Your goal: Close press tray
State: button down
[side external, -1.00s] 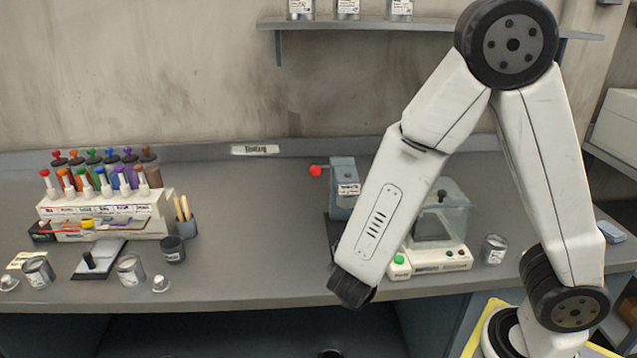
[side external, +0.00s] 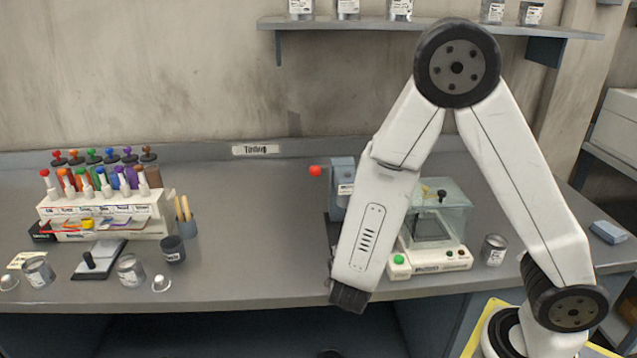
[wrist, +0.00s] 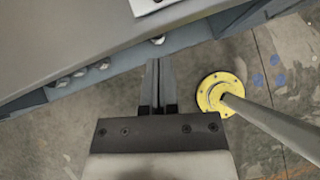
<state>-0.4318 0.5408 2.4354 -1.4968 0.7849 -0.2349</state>
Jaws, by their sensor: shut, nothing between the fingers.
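A blue-grey press-like unit with a red ball knob (side external: 315,171) stands on the bench in the side view. My arm covers its lower part, and no tray can be made out there. In the wrist view my gripper (wrist: 154,64) is shut and empty, its fingers pointing toward the bench front. A small round pale knob (wrist: 157,40) on the blue-grey front lies just past the fingertips; whether they touch cannot be told. In the side view my wrist end is low at the bench's front edge, and the fingers are hidden.
A clear-lidded unit with a green button (side external: 399,259) stands right of my arm, with a can (side external: 493,250) beside it. A rack of coloured bottles (side external: 105,213) stands at left. The middle bench is clear. A yellow round floor base (wrist: 217,92) is right of my fingers.

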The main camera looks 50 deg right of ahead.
jog(key=shift+w+d+f, duration=0.7)
jog(key=shift+d+f, duration=0.05)
jog(key=shift+d, duration=0.5)
jog(key=shift+w+d+f, duration=0.7)
jog(key=shift+d+f, duration=0.05)
jog(key=shift+d, duration=0.45)
jog(key=shift+w+d+f, duration=0.7)
jog(key=shift+d+f, duration=0.05)
jog(key=shift+d, duration=0.5)
jog(key=w+d, duration=0.7)
jog(key=shift+w+d, duration=0.35)
jog(key=shift+r, duration=0.1)
jog(key=shift+a, duration=0.1)
